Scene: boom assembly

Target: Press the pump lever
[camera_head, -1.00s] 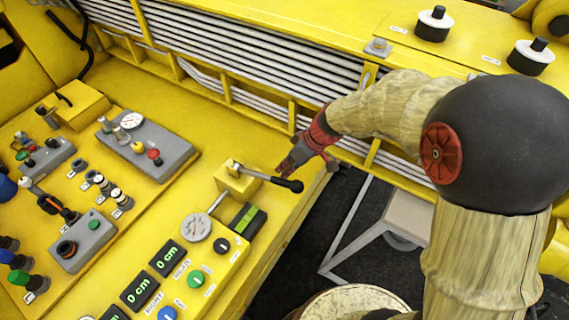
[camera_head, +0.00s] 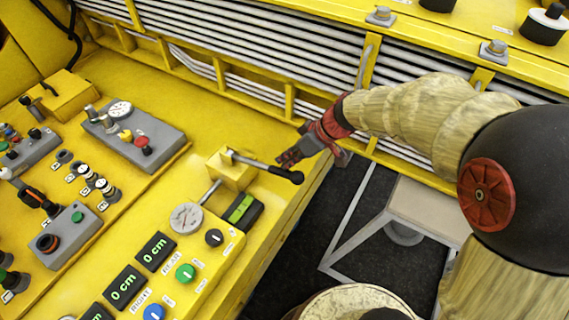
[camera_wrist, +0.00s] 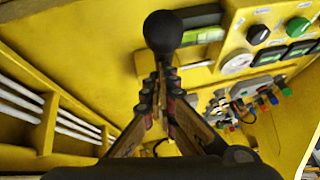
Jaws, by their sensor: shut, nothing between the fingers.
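The pump lever (camera_head: 268,167) is a thin dark rod with a black ball knob at its end. It sticks out to the right from a yellow block (camera_head: 231,170) on the console and slopes slightly down in the head view. In the wrist view its black knob (camera_wrist: 163,31) is large, just beyond the fingertips. My gripper (camera_head: 283,158), red and dark, is shut and empty beside the knob, on its rail side. Its fingers come together in the wrist view (camera_wrist: 160,82). I cannot tell whether they touch the lever.
A grey gauge box (camera_head: 133,133) and a button panel with green displays (camera_head: 157,251) stand on the yellow console. White pipes (camera_head: 270,57) run behind yellow rails at the back. Dark floor (camera_head: 330,220) with a grey frame lies right of the console edge.

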